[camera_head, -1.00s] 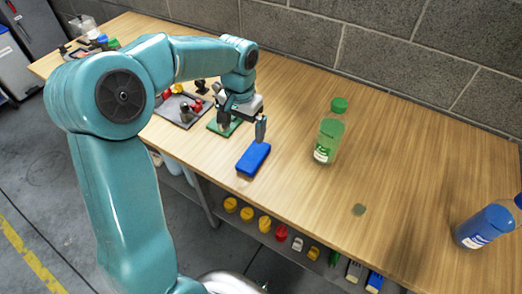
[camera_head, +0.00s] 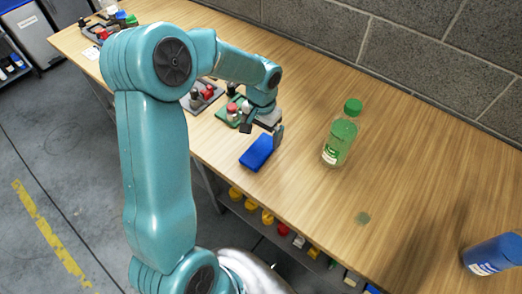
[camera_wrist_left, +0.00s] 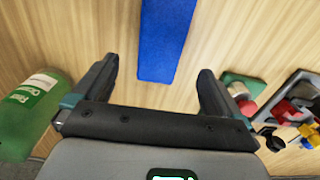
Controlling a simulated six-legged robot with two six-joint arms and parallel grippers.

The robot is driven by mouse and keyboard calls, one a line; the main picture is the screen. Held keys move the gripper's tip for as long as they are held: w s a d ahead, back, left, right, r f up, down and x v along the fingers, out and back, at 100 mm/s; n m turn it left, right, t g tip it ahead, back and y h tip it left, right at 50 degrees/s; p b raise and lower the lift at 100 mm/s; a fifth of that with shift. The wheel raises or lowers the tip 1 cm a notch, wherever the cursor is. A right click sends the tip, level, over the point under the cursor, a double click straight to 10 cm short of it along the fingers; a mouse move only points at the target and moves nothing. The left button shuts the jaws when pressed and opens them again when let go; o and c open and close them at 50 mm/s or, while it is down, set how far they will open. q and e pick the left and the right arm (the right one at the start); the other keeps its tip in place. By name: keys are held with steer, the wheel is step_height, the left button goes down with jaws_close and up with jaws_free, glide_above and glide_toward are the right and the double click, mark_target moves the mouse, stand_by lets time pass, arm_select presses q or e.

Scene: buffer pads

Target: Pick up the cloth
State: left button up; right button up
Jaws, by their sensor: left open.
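A flat blue rectangular piece (camera_head: 257,153), the likeliest cloth, lies on the wooden table near its front edge. In the left wrist view the blue piece (camera_wrist_left: 163,38) is at the top centre, ahead of the gap between the fingers. My left gripper (camera_head: 262,133) is just behind the blue piece, apparently above the table. Its fingers (camera_wrist_left: 158,73) are spread with nothing between them. My right gripper is in neither view.
A green-capped bottle (camera_head: 341,140) stands right of the blue piece; a blue bottle (camera_head: 492,254) is at the far right. A grey tray (camera_head: 197,104) with small parts lies to the left. A brick wall (camera_head: 420,60) backs the table (camera_head: 310,210). The front right of the table is mostly clear.

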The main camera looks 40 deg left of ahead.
mark_target(262, 147)
arm_select(q)
steer(key=shift+s+d+f, duration=0.15)
steer(key=shift+s+f, duration=0.15)
steer(key=shift+f, duration=0.2)
steer(key=shift+w+f+p, duration=0.15)
steer(key=shift+f, duration=1.2)
steer(key=shift+w+f+p, duration=0.1)
steer(key=shift+f+p, duration=0.05)
steer(key=shift+f, duration=1.2)
steer(key=c, duration=1.1)
